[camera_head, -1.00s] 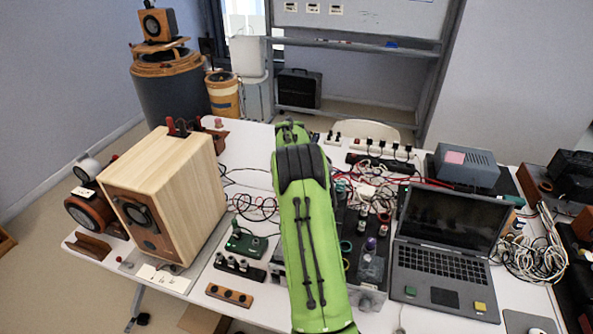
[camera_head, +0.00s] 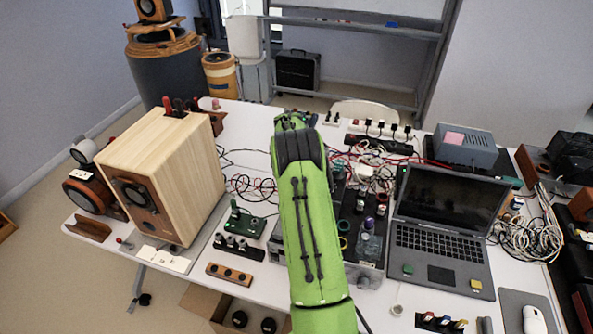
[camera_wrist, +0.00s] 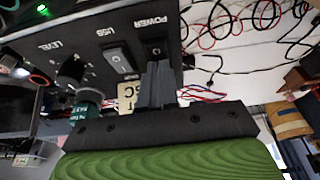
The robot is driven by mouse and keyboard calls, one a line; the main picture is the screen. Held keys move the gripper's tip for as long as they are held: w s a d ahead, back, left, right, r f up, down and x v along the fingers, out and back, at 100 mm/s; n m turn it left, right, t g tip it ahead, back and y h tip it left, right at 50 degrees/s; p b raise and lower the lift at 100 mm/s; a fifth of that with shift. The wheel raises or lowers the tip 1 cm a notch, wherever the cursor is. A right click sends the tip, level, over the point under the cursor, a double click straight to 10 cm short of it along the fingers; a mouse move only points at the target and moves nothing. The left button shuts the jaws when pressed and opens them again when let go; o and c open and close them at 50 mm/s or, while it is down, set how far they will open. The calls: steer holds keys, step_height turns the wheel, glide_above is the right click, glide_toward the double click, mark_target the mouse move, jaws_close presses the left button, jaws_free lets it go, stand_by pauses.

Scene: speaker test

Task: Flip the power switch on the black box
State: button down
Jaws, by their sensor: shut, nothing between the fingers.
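In the wrist view the black box (camera_wrist: 95,60) fills the upper left, its front panel showing upside down. It bears the labels POWER, USB and LEVEL. The dark power switch (camera_wrist: 156,46) sits beside the POWER label. My gripper (camera_wrist: 157,68) is shut, its narrow grey fingertips at the panel just below the switch in the picture; whether they touch it I cannot tell. A grey rectangular part (camera_wrist: 117,56) is by the USB label, and a dark knob (camera_wrist: 72,69) by LEVEL. In the head view my green arm hides my gripper and the switch.
In the head view a wooden speaker (camera_head: 185,165) stands left of my arm and an open laptop (camera_head: 440,255) right. Cables (camera_head: 250,190) lie on the white table (camera_head: 195,285). In the wrist view a green light (camera_wrist: 42,10) glows on the box.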

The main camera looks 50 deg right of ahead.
steer(key=shift+s+a+f+b, duration=0.3)
steer(key=shift+a+f+b, duration=0.2)
steer(key=shift+a, duration=0.1)
steer(key=shift+s+a+r, duration=0.1)
steer(key=shift+s+a, duration=0.05)
steer(key=shift+a, duration=0.1)
steer(key=shift+r, duration=0.45)
steer(key=v, duration=0.1)
steer(key=p+v, duration=0.2)
steer(key=shift+w+d+r, duration=0.2)
steer(key=shift+r, duration=0.2)
steer(key=a+v, duration=0.1)
steer(key=v, duration=0.8)
steer(key=shift+s+r, duration=0.2)
steer(key=shift+s, duration=0.2)
steer(key=shift+a, duration=0.1)
